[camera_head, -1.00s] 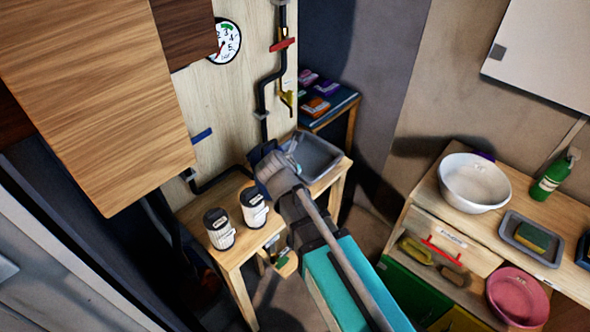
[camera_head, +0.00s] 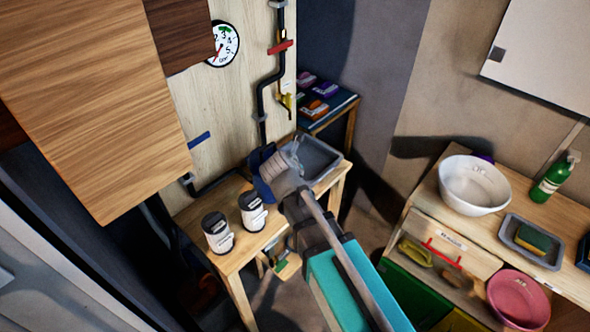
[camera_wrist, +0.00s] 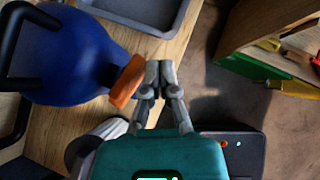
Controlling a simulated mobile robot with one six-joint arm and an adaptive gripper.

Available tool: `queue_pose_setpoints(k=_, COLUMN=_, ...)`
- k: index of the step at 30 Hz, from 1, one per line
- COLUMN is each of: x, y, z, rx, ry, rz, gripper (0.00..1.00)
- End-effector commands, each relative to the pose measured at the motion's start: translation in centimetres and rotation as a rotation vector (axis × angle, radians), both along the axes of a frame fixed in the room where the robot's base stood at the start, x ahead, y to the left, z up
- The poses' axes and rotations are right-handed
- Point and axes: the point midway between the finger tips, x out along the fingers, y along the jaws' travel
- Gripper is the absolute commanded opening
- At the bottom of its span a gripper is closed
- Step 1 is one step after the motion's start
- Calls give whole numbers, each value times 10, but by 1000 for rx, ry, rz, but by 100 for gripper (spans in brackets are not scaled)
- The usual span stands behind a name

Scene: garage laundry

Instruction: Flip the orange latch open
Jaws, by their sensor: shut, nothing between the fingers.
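The orange latch (camera_wrist: 126,81) shows in the wrist view on the right side of a rounded blue container (camera_wrist: 65,60) with black tube-like handles. My gripper (camera_wrist: 160,68) is shut and empty just right of the latch. Its fingertips are very close to the latch's edge; I cannot tell whether they touch. In the head view the blue container (camera_head: 262,162) stands on the wooden table, partly hidden behind my arm's end, and the latch is hidden.
Two white canisters with dark lids (camera_head: 218,233) stand on the wooden table (camera_head: 205,195). A grey tray (camera_head: 318,160) lies at its back right. A black pipe (camera_head: 268,90) runs down the wall. A counter with a white basin (camera_head: 474,184) is at right.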

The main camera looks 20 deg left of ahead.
Motion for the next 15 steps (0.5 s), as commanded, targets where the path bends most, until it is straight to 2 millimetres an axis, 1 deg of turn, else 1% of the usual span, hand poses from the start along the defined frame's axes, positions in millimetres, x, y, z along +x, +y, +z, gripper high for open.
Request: queue_pose_setpoints(k=15, x=-3, y=17, z=0, rx=3, ry=0, rz=4, gripper=0)
